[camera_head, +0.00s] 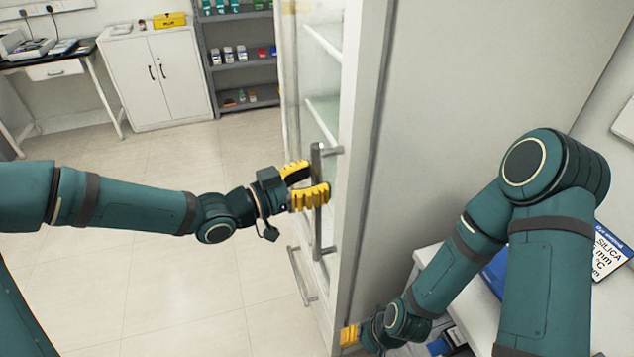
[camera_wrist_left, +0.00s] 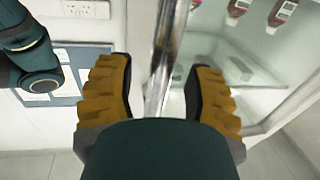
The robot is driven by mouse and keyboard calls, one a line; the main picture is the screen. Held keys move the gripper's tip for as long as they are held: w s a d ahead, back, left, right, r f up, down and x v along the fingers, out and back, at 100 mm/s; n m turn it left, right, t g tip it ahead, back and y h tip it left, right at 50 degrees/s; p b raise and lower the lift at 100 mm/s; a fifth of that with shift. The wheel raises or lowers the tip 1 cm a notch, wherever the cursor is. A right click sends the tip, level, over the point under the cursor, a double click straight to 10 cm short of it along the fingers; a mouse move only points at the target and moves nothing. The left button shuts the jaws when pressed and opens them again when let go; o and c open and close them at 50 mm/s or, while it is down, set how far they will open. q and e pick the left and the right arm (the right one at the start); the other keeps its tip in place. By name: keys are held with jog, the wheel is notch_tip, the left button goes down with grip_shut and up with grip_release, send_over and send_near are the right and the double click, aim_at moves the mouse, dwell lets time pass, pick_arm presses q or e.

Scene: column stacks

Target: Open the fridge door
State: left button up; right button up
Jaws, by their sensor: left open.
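The fridge is tall, with a grey side and a glass door (camera_head: 310,95) through which shelves show. The door looks shut. Its upright metal bar handle (camera_head: 318,235) stands off the door's pale frame. My left gripper (camera_head: 316,180) is open at the handle, with a yellow finger on either side of the bar. In the left wrist view the handle (camera_wrist_left: 160,60) runs between the open fingers (camera_wrist_left: 162,85), with gaps on both sides. My right gripper (camera_head: 349,334) is low by the fridge's bottom corner; only part of its yellow fingers shows, so its opening is unclear.
A second bar handle (camera_head: 302,275) shows lower on the fridge front. A white cabinet (camera_head: 155,75) and a grey shelf rack (camera_head: 240,55) stand at the back. A white counter (camera_head: 430,262) with boxes is at the right. The tiled floor (camera_head: 150,270) left of the fridge is clear.

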pick_arm(q)
jog(key=shift+w+d, duration=0.25)
jog(key=shift+d, duration=0.2)
grip_shut()
jog(key=shift+a, duration=0.15)
